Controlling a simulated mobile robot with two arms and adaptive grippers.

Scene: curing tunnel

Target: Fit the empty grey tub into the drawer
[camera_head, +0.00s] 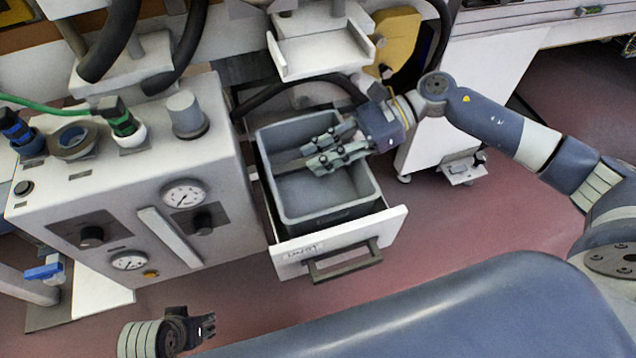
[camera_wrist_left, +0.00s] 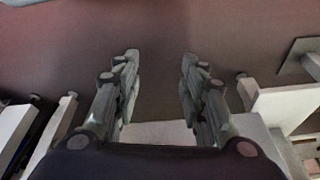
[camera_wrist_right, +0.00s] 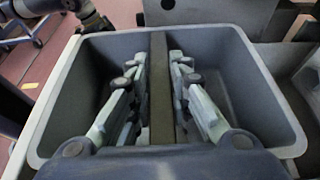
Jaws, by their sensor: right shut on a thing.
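The empty grey tub (camera_head: 325,195) is upright within the outline of the pulled-out drawer (camera_head: 345,238), its rim showing above the drawer's side. Its underside is hidden, so I cannot tell whether it rests on the drawer floor. My right gripper (camera_head: 310,160) reaches into the tub's opening from the right. In the right wrist view its fingers (camera_wrist_right: 160,85) close on a flat brown bar (camera_wrist_right: 160,45) that spans the tub like a handle. My left gripper (camera_head: 210,328) is low at the bottom left, away from the drawer. In the left wrist view it is open and empty (camera_wrist_left: 160,62).
A white control cabinet (camera_head: 150,190) with gauges and knobs stands left of the drawer. A white bracket (camera_head: 320,55) overhangs behind the tub. Red floor (camera_head: 440,230) is free to the right.

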